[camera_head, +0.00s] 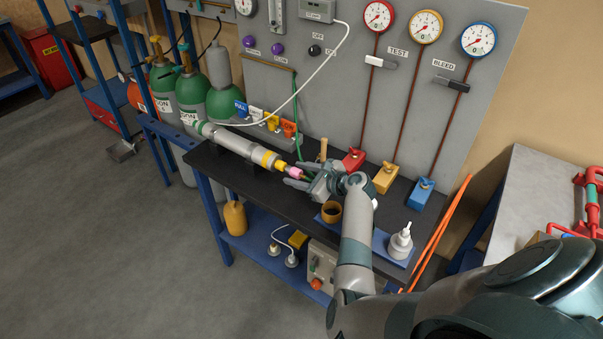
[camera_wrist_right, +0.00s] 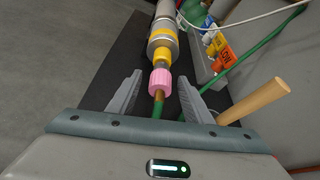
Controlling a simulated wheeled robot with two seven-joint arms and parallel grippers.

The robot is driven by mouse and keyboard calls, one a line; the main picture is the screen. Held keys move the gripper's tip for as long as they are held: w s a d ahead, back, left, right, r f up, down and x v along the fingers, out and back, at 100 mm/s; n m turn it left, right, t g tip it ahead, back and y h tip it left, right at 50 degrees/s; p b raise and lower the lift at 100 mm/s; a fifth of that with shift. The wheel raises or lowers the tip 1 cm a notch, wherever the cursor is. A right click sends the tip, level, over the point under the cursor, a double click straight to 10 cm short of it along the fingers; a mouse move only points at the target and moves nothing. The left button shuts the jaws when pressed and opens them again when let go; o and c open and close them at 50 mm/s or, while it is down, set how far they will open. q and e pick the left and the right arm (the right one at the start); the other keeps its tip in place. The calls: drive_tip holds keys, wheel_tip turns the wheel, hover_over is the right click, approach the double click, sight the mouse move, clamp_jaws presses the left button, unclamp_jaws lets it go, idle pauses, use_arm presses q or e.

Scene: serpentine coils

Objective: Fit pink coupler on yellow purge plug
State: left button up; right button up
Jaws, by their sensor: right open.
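The pink coupler (camera_head: 298,175) sits at the tip of the yellow purge plug (camera_head: 277,164), at the near end of a grey cylinder on the bench. In the right wrist view the pink coupler (camera_wrist_right: 159,81) is in line with the yellow plug (camera_wrist_right: 161,54), with a short metal part between them. A green hose with a brass end runs from the coupler toward me. My right gripper (camera_head: 297,176) is open. Its fingers (camera_wrist_right: 156,92) are on either side of the coupler and hose, apart from them. My left gripper is not in view.
The grey cylinder (camera_head: 228,142) lies along the black bench (camera_head: 216,165). A wooden handle (camera_wrist_right: 258,100) stands just right of my right gripper. A brown cup (camera_head: 331,212) and a white bottle (camera_head: 400,244) stand near the front edge. Red, yellow and blue blocks line the back.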

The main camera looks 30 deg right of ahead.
drive_tip(key=shift+s, duration=0.1)
drive_tip(key=b+v, duration=0.2)
drive_tip(key=v, duration=1.5)
drive_tip(key=shift+b, duration=0.4)
